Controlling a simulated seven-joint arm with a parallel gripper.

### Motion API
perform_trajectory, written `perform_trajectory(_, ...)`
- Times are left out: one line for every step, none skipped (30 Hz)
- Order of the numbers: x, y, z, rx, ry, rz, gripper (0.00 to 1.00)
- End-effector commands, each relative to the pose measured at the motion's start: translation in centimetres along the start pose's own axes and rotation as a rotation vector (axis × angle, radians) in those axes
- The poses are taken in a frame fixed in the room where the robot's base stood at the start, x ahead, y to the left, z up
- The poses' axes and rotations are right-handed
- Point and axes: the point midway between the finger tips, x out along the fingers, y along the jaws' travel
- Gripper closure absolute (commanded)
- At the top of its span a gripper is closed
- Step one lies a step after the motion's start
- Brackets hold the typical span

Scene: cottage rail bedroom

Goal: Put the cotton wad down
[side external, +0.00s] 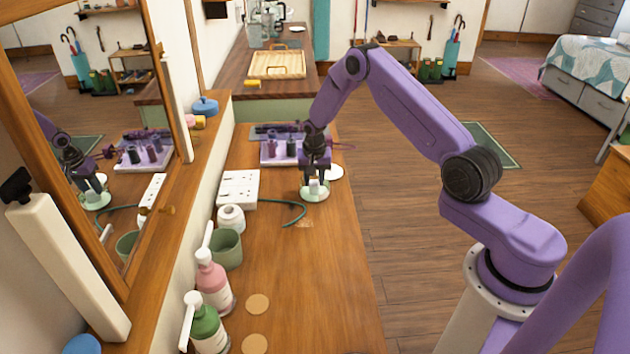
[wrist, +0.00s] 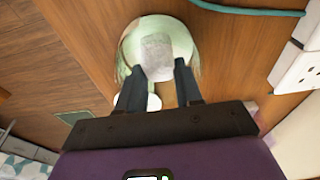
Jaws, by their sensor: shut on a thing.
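The cotton wad (side external: 314,187) is a small whitish piece between the fingertips of my gripper (side external: 314,180). In the wrist view the wad (wrist: 157,50) shows just beyond the fingertips of my gripper (wrist: 160,76), which is shut on it. A pale green round dish (side external: 313,196) stands on the wooden counter below my gripper. In the wrist view the dish (wrist: 130,42) lies behind the wad. I cannot tell whether the wad touches the dish.
A purple tray (side external: 270,155) with dark bottles stands behind my gripper. A white round piece (side external: 336,172) lies to its right. A white socket block (side external: 238,187), a teal cord (side external: 293,217), a white roll (side external: 231,217) and a green cup (side external: 227,250) are to the left. The front counter is mostly clear.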

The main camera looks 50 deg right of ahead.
Motion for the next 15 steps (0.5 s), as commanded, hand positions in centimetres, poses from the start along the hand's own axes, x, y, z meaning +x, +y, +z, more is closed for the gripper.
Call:
perform_trajectory(0.90,0.31,0.25,0.000,-0.004,0.002,1.00)
perform_trajectory(1.00,0.33,0.25,0.001,-0.004,0.002,1.00)
perform_trajectory(1.06,0.35,0.25,0.001,-0.003,0.002,1.00)
perform_trajectory(1.07,0.37,0.24,0.002,-0.003,0.002,1.00)
perform_trajectory(1.06,0.40,0.24,0.002,-0.004,0.002,1.00)
perform_trajectory(1.06,0.42,0.24,0.002,-0.004,0.002,1.00)
perform_trajectory(1.07,0.44,0.25,0.002,-0.004,0.002,1.00)
perform_trajectory(1.07,0.46,0.25,0.003,-0.004,0.003,1.00)
perform_trajectory(1.08,0.49,0.26,0.003,-0.005,0.003,0.54)
perform_trajectory(1.07,0.50,0.27,0.003,-0.005,0.003,0.54)
perform_trajectory(1.06,0.51,0.29,0.003,-0.006,0.004,0.54)
perform_trajectory(1.03,0.49,0.27,0.003,-0.006,0.004,0.54)
perform_trajectory(1.00,0.46,0.26,0.003,-0.005,0.003,0.54)
perform_trajectory(0.98,0.44,0.25,0.002,-0.005,0.003,0.54)
perform_trajectory(0.95,0.41,0.23,0.002,-0.004,0.003,0.54)
